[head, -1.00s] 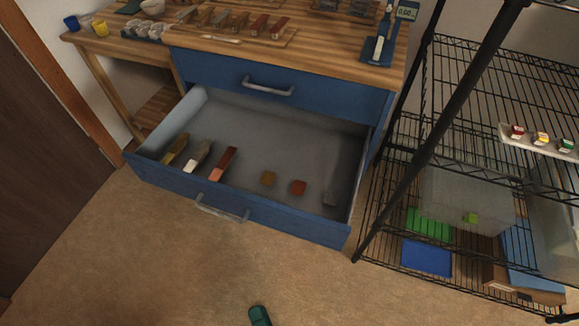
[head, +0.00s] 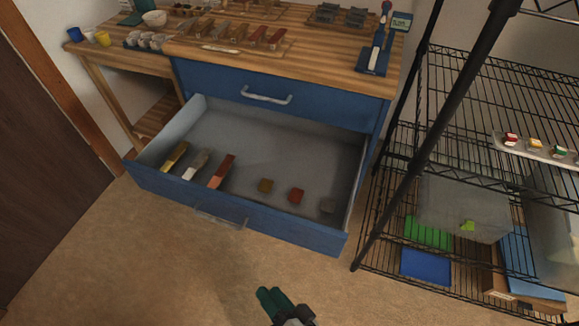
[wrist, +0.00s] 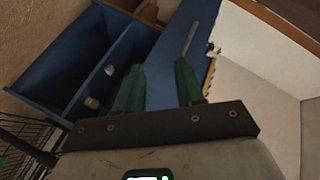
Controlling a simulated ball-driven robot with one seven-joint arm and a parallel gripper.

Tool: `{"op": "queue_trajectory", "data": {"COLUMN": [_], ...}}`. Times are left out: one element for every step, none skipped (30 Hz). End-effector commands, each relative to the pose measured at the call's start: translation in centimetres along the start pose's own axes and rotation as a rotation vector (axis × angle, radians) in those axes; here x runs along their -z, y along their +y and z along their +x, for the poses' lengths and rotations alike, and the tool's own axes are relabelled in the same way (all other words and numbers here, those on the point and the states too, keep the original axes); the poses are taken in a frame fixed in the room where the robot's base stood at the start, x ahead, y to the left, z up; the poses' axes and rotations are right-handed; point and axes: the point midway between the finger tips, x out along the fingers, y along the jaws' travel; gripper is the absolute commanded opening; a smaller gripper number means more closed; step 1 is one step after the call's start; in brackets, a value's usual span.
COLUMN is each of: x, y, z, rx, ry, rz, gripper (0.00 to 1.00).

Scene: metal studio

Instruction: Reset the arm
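My gripper (head: 272,292) shows at the bottom edge of the head view, in front of the open drawer (head: 300,226) and apart from it. In the wrist view its two green fingers (wrist: 160,76) stand apart with nothing between them, so it is open and empty. Beyond the fingers the wrist view shows the blue drawer unit (wrist: 182,45) at a slant. Most of the arm is out of view.
The drawer holds several bars and small blocks, among them a red block (head: 296,195). A wooden bench (head: 310,55) bears tools and cups. A black wire shelf (head: 440,160) stands right. The floor (head: 130,260) in front is clear.

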Motion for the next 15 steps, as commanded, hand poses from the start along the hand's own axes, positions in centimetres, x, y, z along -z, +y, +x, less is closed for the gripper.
{"op": "queue_trajectory", "data": {"x": [1.2, 1.7, 2.5, 3.0, 3.6, 4.3, 4.8, 5.4, 6.1, 6.7, 7.2, 7.9, 8.4, 8.9, 9.5], "y": [0.9, 1.5, 2.3, 3.0, 3.6, 4.6, 5.3, 6.0, 6.9, 7.6, 8.3, 9.2, 9.8, 10.4, 11.1], "z": [-0.3, -0.6, -1.1, -1.5, -2.0, -2.8, -3.5, -4.3, -5.4, -6.4, -7.4, -8.9, -10.1, -11.3, -13.0], "rx": [-0.049, -0.079, -0.121, -0.154, -0.188, -0.235, -0.272, -0.309, -0.36, -0.399, -0.438, -0.492, -0.532, -0.572, -0.623], "ry": [-0.033, -0.059, -0.092, -0.119, -0.144, -0.181, -0.208, -0.235, -0.272, -0.301, -0.329, -0.369, -0.398, -0.428, -0.467], "rz": [-0.049, -0.08, -0.118, -0.147, -0.172, -0.206, -0.229, -0.251, -0.277, -0.296, -0.311, -0.329, -0.34, -0.348, -0.357], "gripper": [0.38, 0.38, 0.38, 0.38, 0.38, 0.38, 0.38, 0.38, 0.38, 0.38, 0.38, 0.38, 0.38, 0.38, 0.38]}}
